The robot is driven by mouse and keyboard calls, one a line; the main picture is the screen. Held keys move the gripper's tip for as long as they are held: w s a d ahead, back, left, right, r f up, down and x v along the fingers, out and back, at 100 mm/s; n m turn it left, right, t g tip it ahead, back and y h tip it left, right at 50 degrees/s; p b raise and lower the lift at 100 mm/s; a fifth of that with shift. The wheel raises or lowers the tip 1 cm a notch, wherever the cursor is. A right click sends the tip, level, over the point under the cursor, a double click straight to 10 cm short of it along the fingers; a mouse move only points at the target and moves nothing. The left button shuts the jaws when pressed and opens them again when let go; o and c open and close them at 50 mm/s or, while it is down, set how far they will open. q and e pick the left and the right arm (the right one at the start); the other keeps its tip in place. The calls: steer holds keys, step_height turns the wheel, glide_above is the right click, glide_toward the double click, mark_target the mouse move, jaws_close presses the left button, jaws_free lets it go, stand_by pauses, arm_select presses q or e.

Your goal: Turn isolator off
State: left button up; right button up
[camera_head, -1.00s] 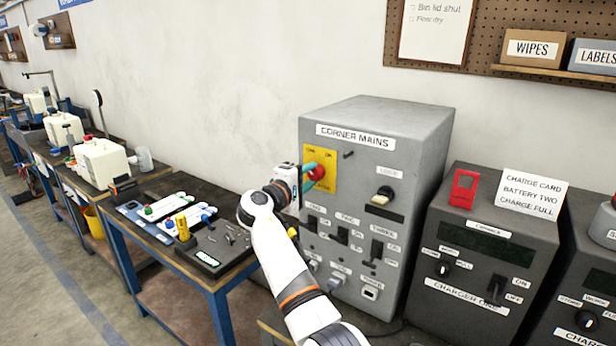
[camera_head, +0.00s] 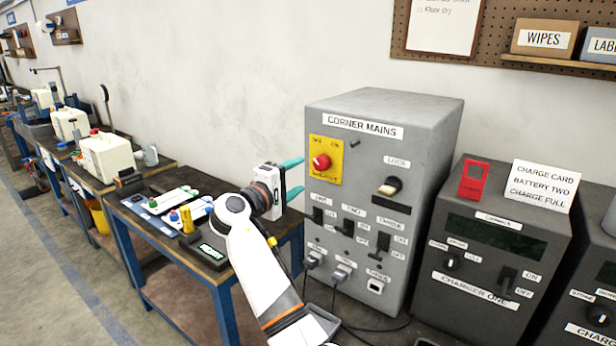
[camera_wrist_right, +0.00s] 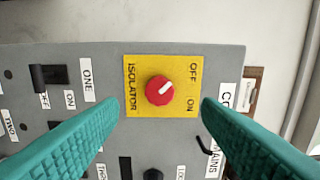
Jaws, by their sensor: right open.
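The isolator is a red round knob (camera_head: 321,162) on a yellow plate (camera_head: 327,177) on the front of the grey CORNER MAINS box (camera_head: 430,120). In the right wrist view the knob (camera_wrist_right: 159,90) shows a white mark that points toward the OFF label, not the ON label. My right gripper (camera_head: 303,174) is open, with teal fingers apart, just left of and in front of the plate in the head view. In the wrist view its fingers lie either side of the knob, with nothing between them and apart from it. My left gripper is out of view.
Switches and sockets with plugged cables sit below the isolator; a LOCK knob (camera_head: 390,186) is to its right. The CHARGER ONE box (camera_head: 480,295) stands farther right. A blue-framed bench (camera_head: 222,310) with tools and parts is at left.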

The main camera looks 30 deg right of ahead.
steer(key=shift+b+v, duration=0.4)
steer(key=shift+v, duration=1.7)
steer(key=shift+d, duration=0.1)
